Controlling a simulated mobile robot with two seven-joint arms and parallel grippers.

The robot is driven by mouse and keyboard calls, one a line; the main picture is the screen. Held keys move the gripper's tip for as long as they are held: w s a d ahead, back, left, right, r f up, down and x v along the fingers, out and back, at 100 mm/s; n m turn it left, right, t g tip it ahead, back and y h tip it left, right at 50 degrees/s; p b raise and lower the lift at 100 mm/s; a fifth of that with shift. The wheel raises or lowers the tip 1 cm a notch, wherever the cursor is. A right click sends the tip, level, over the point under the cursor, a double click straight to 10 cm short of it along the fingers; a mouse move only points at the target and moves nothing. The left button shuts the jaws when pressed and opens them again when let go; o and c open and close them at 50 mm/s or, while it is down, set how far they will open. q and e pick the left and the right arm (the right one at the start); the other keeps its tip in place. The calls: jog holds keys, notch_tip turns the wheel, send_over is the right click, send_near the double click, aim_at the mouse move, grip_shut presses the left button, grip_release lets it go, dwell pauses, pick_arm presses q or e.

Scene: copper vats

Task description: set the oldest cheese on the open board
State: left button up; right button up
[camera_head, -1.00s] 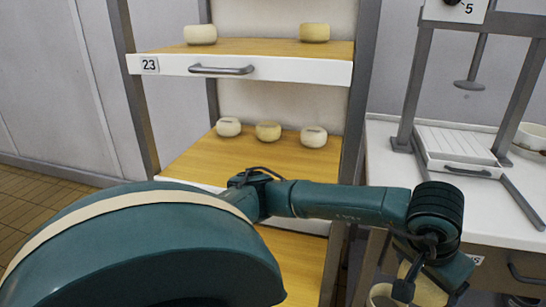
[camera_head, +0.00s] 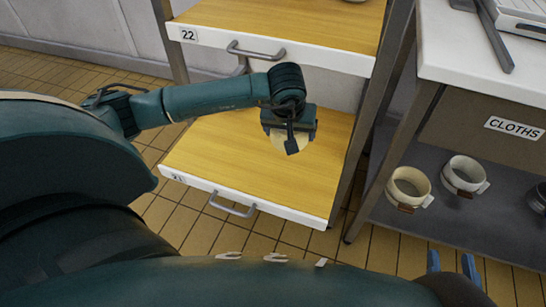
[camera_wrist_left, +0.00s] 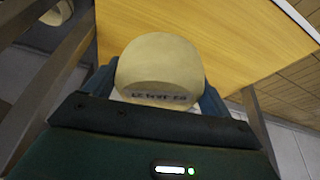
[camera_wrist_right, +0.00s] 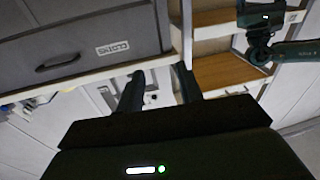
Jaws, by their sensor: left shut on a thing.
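My left gripper (camera_head: 290,140) is shut on a pale yellow round cheese (camera_head: 289,141). It holds the cheese over the right part of a bare wooden lower board (camera_head: 235,155); I cannot tell whether the cheese touches it. In the left wrist view, the cheese (camera_wrist_left: 160,62) sits between the fingers, with small dark writing on its side that I cannot read. The board's surface (camera_wrist_left: 235,40) lies beyond it. My right gripper (camera_head: 452,264) is away at the lower right; the right wrist view shows its fingers (camera_wrist_right: 158,88) apart with nothing between them.
An upper board (camera_head: 290,25) marked 22 hangs above, with a handle at its front and a pale thing at its back edge. A metal post (camera_head: 375,110) stands right of the boards. A cloths drawer (camera_head: 490,115) and shelf with ring moulds (camera_head: 408,187) are further right.

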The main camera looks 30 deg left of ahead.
pick_arm(q)
jog(key=shift+n+y, duration=0.5)
jog(key=shift+n, duration=0.4)
jog(key=a+f+b, duration=0.1)
jog(key=f, duration=0.2)
jog(key=a+f+b, duration=0.1)
jog(key=f, duration=0.2)
jog(key=w+a+f+b, duration=0.1)
jog(key=a+f, duration=0.1)
jog(key=f, duration=0.1)
jog(key=shift+f, duration=0.25)
jog(key=shift+f+b, duration=1.55)
jog(key=shift+f, duration=0.5)
pick_arm(e)
jog(key=shift+w+a+f+n+t+y, duration=0.1)
jog(key=shift+a+f+n+t+y, duration=0.4)
jog(key=shift+a+f+y, duration=0.65)
pick_arm(q)
jog(key=shift+f+b, duration=0.75)
jog(key=shift+b, duration=0.1)
pick_arm(e)
jog(key=shift+f, duration=0.65)
pick_arm(q)
jog(key=o, duration=1.1)
jog(key=shift+o, duration=0.2)
